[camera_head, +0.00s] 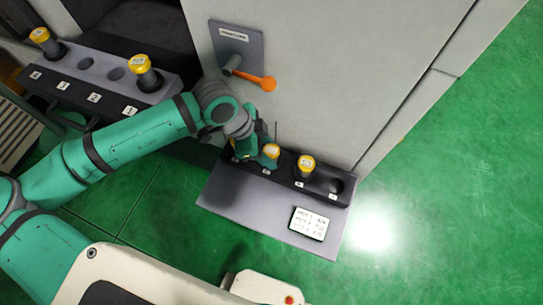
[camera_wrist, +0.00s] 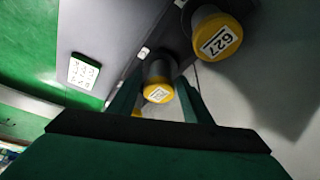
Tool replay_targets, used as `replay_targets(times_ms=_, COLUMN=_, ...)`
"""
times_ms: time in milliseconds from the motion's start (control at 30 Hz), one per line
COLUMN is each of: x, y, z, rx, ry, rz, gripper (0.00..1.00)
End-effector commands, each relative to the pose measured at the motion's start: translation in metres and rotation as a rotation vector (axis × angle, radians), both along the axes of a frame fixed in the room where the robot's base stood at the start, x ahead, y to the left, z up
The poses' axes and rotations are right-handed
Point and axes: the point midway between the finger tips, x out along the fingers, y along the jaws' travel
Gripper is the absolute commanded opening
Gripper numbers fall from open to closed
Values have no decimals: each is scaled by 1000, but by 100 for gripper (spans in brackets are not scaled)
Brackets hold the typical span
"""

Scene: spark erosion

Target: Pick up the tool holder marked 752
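A tool holder with a yellow cap (camera_head: 272,151) stands in the dark rack beside my gripper (camera_head: 259,153). In the wrist view a yellow-capped holder (camera_wrist: 158,92) appears between the two green fingers of my gripper (camera_wrist: 160,95); its label is too small to read surely. The fingers look spread, with no clear contact on the cap. Another holder, marked 627 (camera_wrist: 219,38), stands beside it; it appears to be the right-hand holder (camera_head: 306,164) in the head view. A further yellow cap (camera_wrist: 137,112) is mostly hidden behind a finger. No label clearly reads 752.
The rack shelf (camera_head: 245,198) bears a white written card (camera_head: 309,224) and an empty socket (camera_head: 336,186) at right. A grey machine wall (camera_head: 320,70) with an orange handle (camera_head: 257,80) rises close behind. Another rack (camera_head: 75,85) holds two yellow-capped holders at upper left.

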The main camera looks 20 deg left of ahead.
Motion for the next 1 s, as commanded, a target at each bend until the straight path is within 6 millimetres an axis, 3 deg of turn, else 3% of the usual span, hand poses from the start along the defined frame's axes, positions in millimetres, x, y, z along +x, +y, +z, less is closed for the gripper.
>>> replay_targets(times_ms=33, x=0, y=0, z=0, rx=0, ry=0, rz=0, gripper=31)
replay_targets(times_ms=167, x=0, y=0, z=0, rx=0, ry=0, rz=0, gripper=0)
replay_targets(times_ms=567, x=0, y=3, z=12, rx=0, ry=-2, rz=7, gripper=0)
replay_targets(times_ms=700, x=-1, y=3, z=35, rx=0, ry=-3, rz=4, gripper=0)
replay_targets(times_ms=1000, x=-51, y=17, z=95, rx=1, ry=-4, rz=2, gripper=0)
